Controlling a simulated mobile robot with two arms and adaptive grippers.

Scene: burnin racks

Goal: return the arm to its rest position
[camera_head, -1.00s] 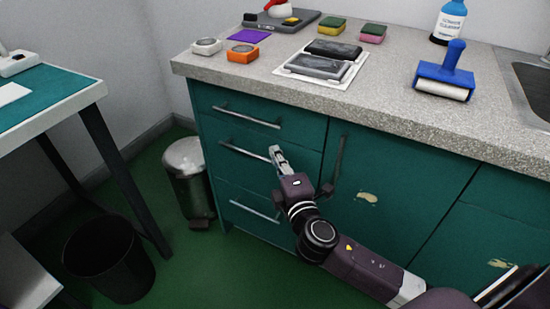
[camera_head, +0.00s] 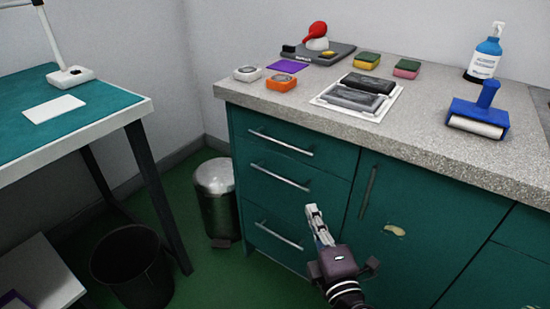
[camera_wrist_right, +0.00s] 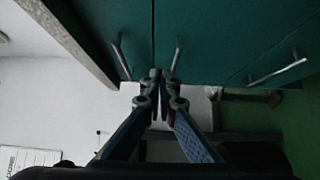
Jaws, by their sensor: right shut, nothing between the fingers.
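My right gripper (camera_head: 318,226) is shut and empty in the head view. It is in front of the green drawer cabinet (camera_head: 330,158), apart from the drawer handles as far as I can tell. In the right wrist view the closed fingers (camera_wrist_right: 160,84) meet in the middle with nothing between them. Cabinet handles show beyond them in that view. My left gripper is not in view.
A pedal bin (camera_head: 216,200), a black bucket (camera_head: 131,265) and a teal table (camera_head: 85,122) stand left.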

